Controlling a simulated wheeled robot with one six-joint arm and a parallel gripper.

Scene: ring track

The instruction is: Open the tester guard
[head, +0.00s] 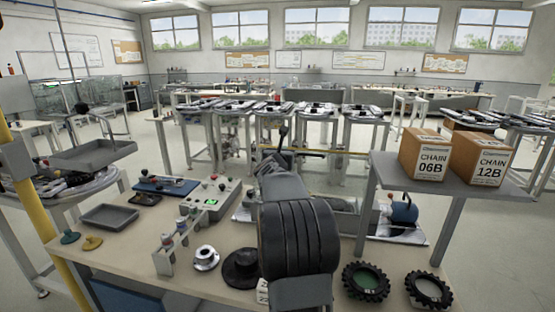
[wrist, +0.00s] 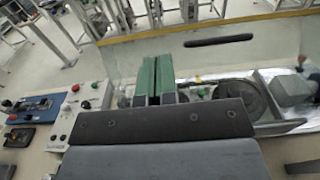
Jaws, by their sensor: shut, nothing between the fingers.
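The tester is behind my arm in the head view, where its white base plate (head: 415,234) and blue-grey motor (head: 403,211) show at the right. In the wrist view the tester's dark round wheel (wrist: 238,98) and grey motor (wrist: 291,90) show. The clear guard panel (wrist: 190,57), with a dark slot-like handle (wrist: 220,40), stands across the upper middle. My gripper (wrist: 156,70), with green fingers, is shut and empty, left of the handle; I cannot tell whether it touches the panel. In the head view, my arm hides most of the guard.
A raised shelf (head: 445,175) with two chain boxes is at the right. Grey trays, a flanged hub (head: 206,257) and toothed wheels (head: 366,281) lie on the bench.

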